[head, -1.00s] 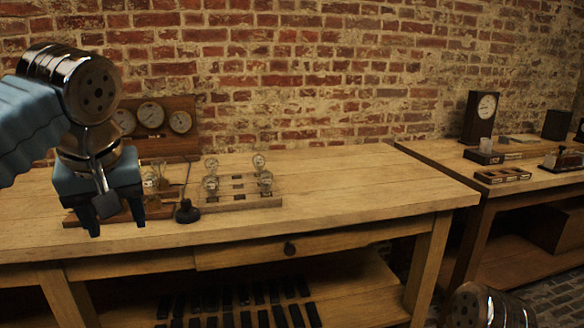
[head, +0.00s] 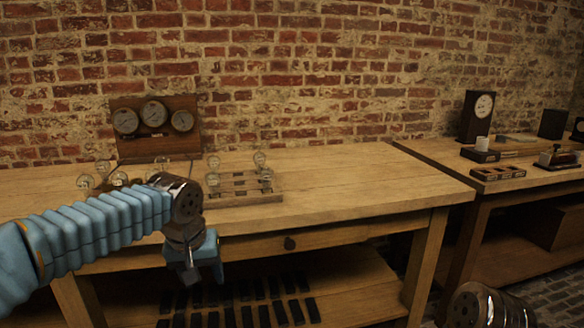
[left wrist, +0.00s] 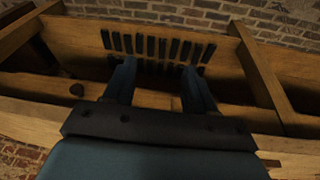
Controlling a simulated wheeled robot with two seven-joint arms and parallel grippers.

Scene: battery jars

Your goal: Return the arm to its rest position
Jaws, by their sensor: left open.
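My left arm (head: 95,228) comes in from the left in the head view. Its left gripper (head: 200,275) hangs in front of the workbench's front edge, below the top, pointing down. In the left wrist view the two fingers of the left gripper (left wrist: 158,88) are spread apart with nothing between them. A metal joint of my right arm (head: 485,308) shows at the bottom right of the head view. My right gripper is out of view.
The wooden workbench (head: 340,185) holds a rack with glass bulbs (head: 240,185) and a three-dial gauge board (head: 154,120). More bulbs (head: 88,181) stand left, partly behind my arm. Black bars (head: 268,312) lie on the shelf below. A second bench (head: 430,150) stands right.

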